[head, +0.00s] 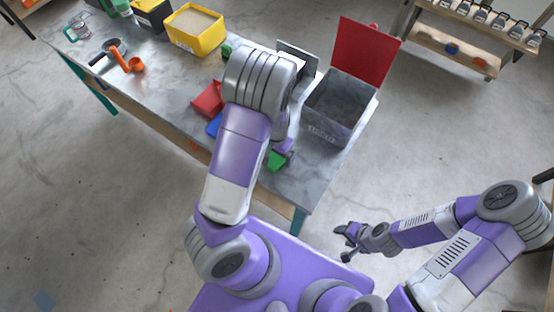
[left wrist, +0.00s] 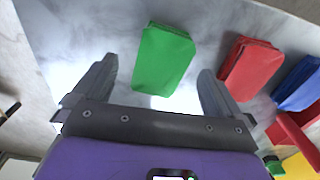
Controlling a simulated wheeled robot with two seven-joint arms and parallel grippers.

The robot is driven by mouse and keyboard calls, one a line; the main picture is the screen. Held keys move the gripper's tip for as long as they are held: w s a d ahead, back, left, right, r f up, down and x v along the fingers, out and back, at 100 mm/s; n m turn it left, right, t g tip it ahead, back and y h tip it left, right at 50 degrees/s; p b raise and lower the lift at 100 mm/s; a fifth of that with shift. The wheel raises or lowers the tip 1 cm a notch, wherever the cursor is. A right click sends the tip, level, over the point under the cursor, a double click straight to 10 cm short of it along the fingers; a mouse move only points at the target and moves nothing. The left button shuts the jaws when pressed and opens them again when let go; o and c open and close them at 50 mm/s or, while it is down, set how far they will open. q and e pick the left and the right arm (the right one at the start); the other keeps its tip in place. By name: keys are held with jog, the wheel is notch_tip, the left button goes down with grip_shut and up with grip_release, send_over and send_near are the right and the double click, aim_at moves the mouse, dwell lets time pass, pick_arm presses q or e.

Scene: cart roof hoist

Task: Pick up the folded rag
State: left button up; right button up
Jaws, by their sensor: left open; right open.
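Three folded cloths lie on the grey table top: a green one (left wrist: 163,58), a red one (left wrist: 250,68) and a blue one (left wrist: 298,84). My right gripper (head: 346,243) is open and empty, beyond the table's front edge.
A grey bin (head: 340,108) with a raised red lid (head: 362,50) stands on the right of the table. A shelf (head: 452,52) stands behind.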

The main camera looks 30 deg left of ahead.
aim_at(277, 159)
pick_arm(q)
notch_tip(277, 159, down, 5)
jog(key=shift+r+b, duration=0.2)
jog(key=shift+b, duration=0.5)
jog(key=shift+w, duration=0.1)
jog(key=c, duration=1)
jog(key=shift+o, duration=0.2)
jog(key=shift+r, duration=0.15)
notch_tip(277, 159, up, 10)
jog(key=p, duration=0.3)
jog(key=shift+p, duration=0.3)
